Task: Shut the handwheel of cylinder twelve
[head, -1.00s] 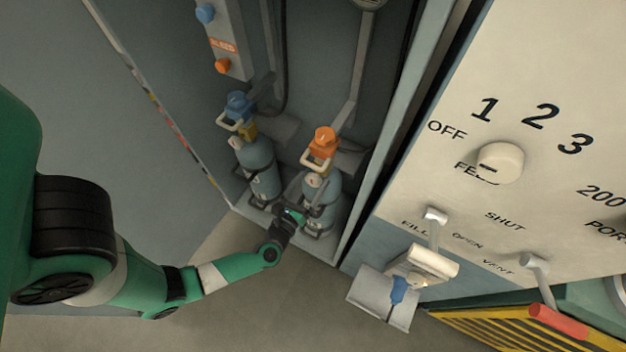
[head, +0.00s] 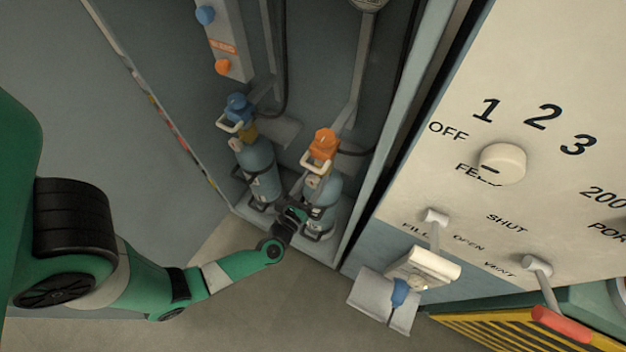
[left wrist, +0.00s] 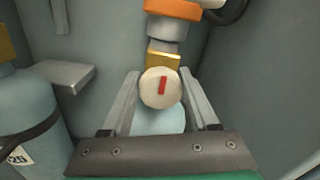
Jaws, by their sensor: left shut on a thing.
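A cream round handwheel (left wrist: 160,88) with a red mark sits in front of a brass valve block (left wrist: 163,54) in the left wrist view. It belongs to the right-hand cylinder (head: 325,190), whose top carries an orange fitting (head: 324,144). My left gripper (left wrist: 161,76) has one finger on each side of the handwheel and is shut on it. In the head view my left gripper (head: 303,199) is in front of that cylinder, partly hiding it. The red mark stands nearly upright, leaning slightly. No number twelve is readable. My right gripper is not in view.
A second cylinder (head: 259,168) with a blue fitting (head: 238,106) stands to the left; its label (left wrist: 18,157) reads 25. The cabinet's side wall (head: 395,130) is close on the right. A control panel (head: 560,90) with a knob and levers stands further right.

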